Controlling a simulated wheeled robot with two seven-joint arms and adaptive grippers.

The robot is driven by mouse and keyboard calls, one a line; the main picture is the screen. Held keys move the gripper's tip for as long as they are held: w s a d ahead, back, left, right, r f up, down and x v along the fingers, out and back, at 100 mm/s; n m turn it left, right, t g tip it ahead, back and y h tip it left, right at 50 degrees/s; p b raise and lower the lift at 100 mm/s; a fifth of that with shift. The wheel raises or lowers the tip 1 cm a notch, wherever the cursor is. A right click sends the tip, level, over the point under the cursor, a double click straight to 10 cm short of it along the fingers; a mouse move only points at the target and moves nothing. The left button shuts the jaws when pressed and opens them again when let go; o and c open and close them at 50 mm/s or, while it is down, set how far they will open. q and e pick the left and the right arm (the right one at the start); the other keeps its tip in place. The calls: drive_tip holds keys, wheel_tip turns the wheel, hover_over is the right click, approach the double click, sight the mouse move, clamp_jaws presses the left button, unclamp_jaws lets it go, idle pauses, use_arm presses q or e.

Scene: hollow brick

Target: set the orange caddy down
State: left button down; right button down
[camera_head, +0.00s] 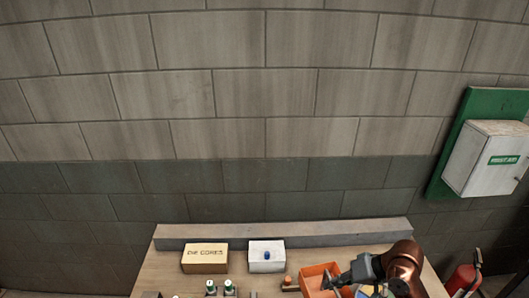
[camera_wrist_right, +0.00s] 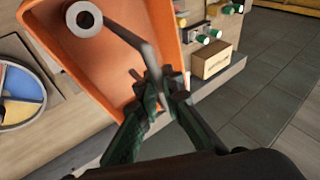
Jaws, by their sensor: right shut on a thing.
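The orange caddy (camera_head: 311,274) is an open tray-like box near the front right of the bench in the head view. It fills the upper left of the right wrist view (camera_wrist_right: 118,85), where a grey bar with a round end (camera_wrist_right: 125,36) crosses it. My right gripper (camera_head: 344,281) is at the caddy's right side in the head view. In the wrist view its fingers (camera_wrist_right: 163,80) are closed at the caddy's edge by the bar; I cannot tell whether they grip wall or bar. Whether the caddy touches the bench is hidden. My left gripper is not in view.
The bench (camera_head: 170,272) has a grey ledge (camera_head: 280,233) at the back. A tan box (camera_head: 205,257), a white box with a blue knob (camera_head: 266,257) and several small green-topped items (camera_head: 229,288) stand left of the caddy. A round, colour-sectored dish (camera_wrist_right: 18,90) shows in the wrist view.

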sight(336, 292)
drive_tip(key=s, duration=0.1)
drive_tip(key=s+r, duration=0.2)
drive_tip(key=s, duration=0.1)
drive_tip(key=shift+w+d, duration=0.1)
idle(0.4)
